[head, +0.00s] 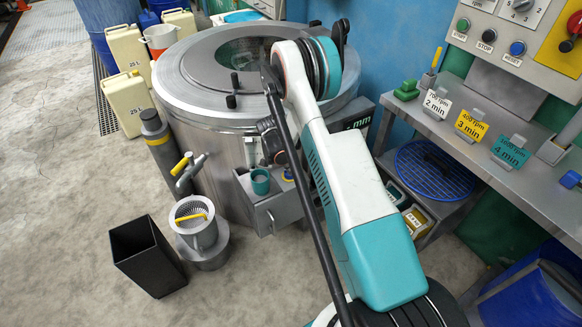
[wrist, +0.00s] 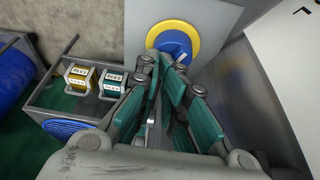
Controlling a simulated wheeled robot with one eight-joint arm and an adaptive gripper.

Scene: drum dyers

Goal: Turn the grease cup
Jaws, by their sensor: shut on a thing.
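The grease cup appears as a round blue cap (wrist: 173,45) in front of a yellow ring (wrist: 186,31) on a grey plate in the wrist view. My gripper (wrist: 165,64) has its teal-padded fingers around the lower part of the blue cap and is shut on it. The fingers hide part of the cap. In the head view my arm covers much of this area, and a small blue and yellow piece (head: 287,174) shows beside the drum's front box; I cannot tell for sure that it is the same cup.
The big steel drum (head: 205,115) stands close by. A teal cup (head: 260,182) sits on the grey box at its front. A shelf bench (head: 455,135) with rpm cards stands at right. A black bin (head: 147,256) and a strainer pot (head: 196,228) stand on the floor at left.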

